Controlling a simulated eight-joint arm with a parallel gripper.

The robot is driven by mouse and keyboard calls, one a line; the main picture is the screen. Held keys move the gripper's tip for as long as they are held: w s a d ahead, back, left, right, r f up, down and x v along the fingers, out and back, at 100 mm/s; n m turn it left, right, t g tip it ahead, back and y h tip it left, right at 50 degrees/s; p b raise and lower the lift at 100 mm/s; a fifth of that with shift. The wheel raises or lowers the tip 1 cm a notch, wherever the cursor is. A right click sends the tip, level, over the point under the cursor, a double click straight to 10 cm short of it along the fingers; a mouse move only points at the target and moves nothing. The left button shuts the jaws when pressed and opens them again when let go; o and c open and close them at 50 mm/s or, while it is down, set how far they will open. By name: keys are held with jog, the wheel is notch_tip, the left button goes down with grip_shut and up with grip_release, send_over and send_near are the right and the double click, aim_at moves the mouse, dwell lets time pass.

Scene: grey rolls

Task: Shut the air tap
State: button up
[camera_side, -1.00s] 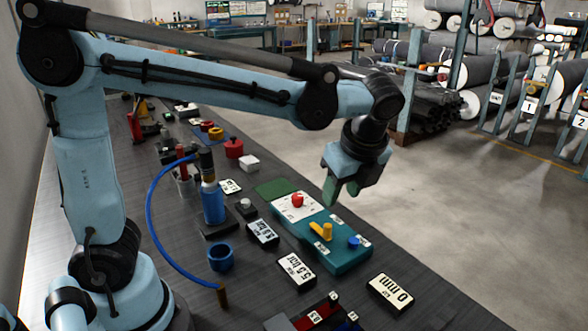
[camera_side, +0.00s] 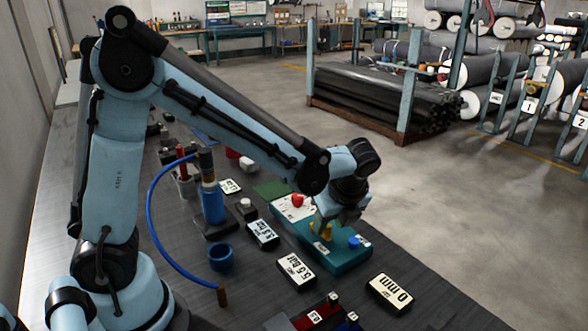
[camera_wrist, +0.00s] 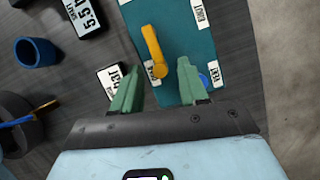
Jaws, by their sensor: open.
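The yellow tap lever (camera_side: 325,231) stands on a teal box (camera_side: 345,262) on the bench. In the wrist view the yellow lever (camera_wrist: 154,50) lies lengthwise, its near end close to a small white label. My gripper (camera_side: 326,222) is low over the box at the lever, and partly hides it in the side view. In the wrist view its green fingers (camera_wrist: 159,70) are apart, one on each side of the lever's near end. I cannot tell whether they touch it. Nothing is held.
A red knob (camera_side: 297,201) sits on the box's white panel, and a blue knob (camera_side: 353,242) sits right of the lever. A blue cup (camera_side: 221,257) and blue hose (camera_side: 155,233) are further left.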

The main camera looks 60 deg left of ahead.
jog(key=shift+a+f, duration=0.15)
jog(key=shift+f, duration=0.2)
grip_shut()
